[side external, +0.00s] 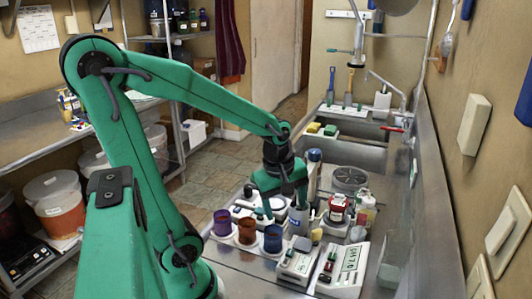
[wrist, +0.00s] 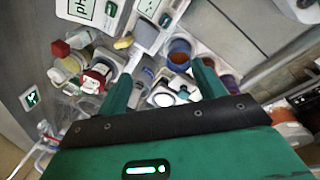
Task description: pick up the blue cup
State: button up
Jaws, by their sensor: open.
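The blue cup (side external: 273,238) stands upright at the right end of a row of three cups on a pale holder. The red cup (side external: 247,232) is beside it, and a purple cup (side external: 222,222) is at the left end. In the wrist view the blue cup (wrist: 180,55) shows orange-brown inside and lies just beyond the fingertips, near the right finger. My gripper (side external: 284,206) is open, pointing down, above and behind the cup row. Its two fingers also show in the wrist view (wrist: 164,72), apart, with no cup held between them.
A grey container (side external: 298,220) stands close by the gripper. A red-labelled jar (side external: 338,207) is to its right. Two meters, one marked pH (side external: 347,262), lie in front. A sink (side external: 345,150) is behind, and a wall runs along the right.

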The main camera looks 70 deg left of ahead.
aim_at(273, 233)
jog(key=a+f+n+g, duration=0.2)
jog(key=a+f+n, duration=0.2)
jog(key=n, duration=0.6)
jog(key=shift+s+a+f+n+h, duration=0.15)
jog(key=shift+s+f+n+h, duration=0.2)
jog(key=shift+f, duration=0.95)
jog(key=shift+f, duration=1.3)
jog(key=shift+f, duration=0.1)
jog(key=shift+f, duration=2.5)
jog(key=shift+c, duration=0.4)
jog(key=c, duration=1)
